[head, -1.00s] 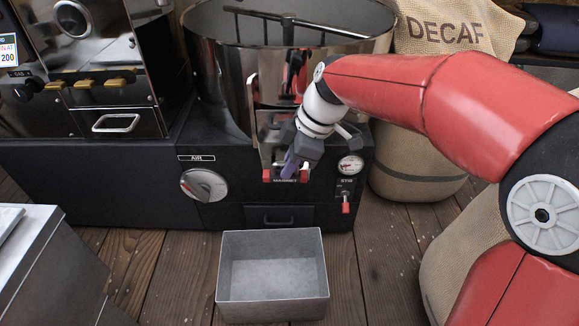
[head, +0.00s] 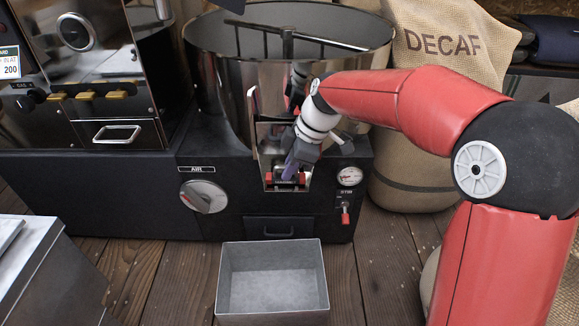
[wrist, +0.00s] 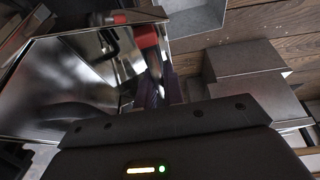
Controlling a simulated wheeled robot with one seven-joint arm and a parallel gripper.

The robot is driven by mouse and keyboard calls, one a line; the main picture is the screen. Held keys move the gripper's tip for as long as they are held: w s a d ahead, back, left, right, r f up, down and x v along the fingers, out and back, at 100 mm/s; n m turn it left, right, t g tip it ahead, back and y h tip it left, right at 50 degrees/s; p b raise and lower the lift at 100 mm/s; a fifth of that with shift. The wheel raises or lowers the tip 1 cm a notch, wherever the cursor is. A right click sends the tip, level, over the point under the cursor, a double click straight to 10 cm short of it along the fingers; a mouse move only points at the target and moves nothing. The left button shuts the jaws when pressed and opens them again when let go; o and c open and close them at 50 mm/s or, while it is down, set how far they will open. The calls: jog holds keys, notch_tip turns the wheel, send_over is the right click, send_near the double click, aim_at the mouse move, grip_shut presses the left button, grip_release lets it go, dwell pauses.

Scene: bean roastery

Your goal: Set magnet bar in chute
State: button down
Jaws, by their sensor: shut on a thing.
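The chute (head: 263,158) is a shiny metal channel on the front of the round cooling drum. My gripper (head: 286,176) reaches into its lower mouth from the right, with its purple fingers tilted down. It is shut on the magnet bar (head: 302,179), a dark bar with red ends lying across the mouth. In the wrist view a red piece (wrist: 147,38) shows just beyond the fingertips, against the shiny chute walls. My fingers hide the bar's middle, and I cannot tell whether it is fully seated.
An open, empty grey metal bin (head: 272,312) stands on the plank floor below the chute. The black machine base carries an air dial (head: 204,196), a gauge (head: 350,176) and a red-tipped lever (head: 345,216). A DECAF sack (head: 440,90) stands behind my arm.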

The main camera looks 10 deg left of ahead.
jog(key=shift+f, duration=0.15)
jog(key=c, duration=1.4)
grip_release()
jog(key=shift+c, duration=0.2)
jog(key=p+v, duration=0.1)
jog(key=v, duration=0.6)
jog(key=shift+d+r+p, duration=0.2)
jog(key=shift+r+p, duration=0.1)
jog(key=shift+r, duration=0.05)
